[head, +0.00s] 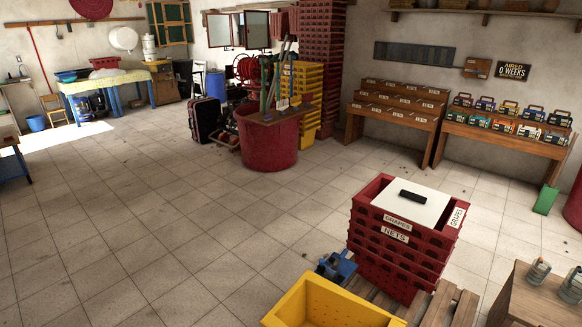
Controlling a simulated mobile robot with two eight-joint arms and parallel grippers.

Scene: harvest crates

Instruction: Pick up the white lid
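A flat white lid (421,207) lies on top of a stack of red crates (385,262) at the lower right. A black oblong piece (412,196) sits on its upper face; I cannot tell if it is a handle or a loose item. The lid covers most of the top crate's opening, and red rim shows around it. The crates carry labels reading GRAPES and NETS. Neither of my grippers is in view.
The stack stands on a wooden pallet (463,309). A yellow crate (335,306) and a blue device (340,266) are close at its left. A wooden cabinet with metal cans (538,272) stands at the right. The tiled floor to the left is clear.

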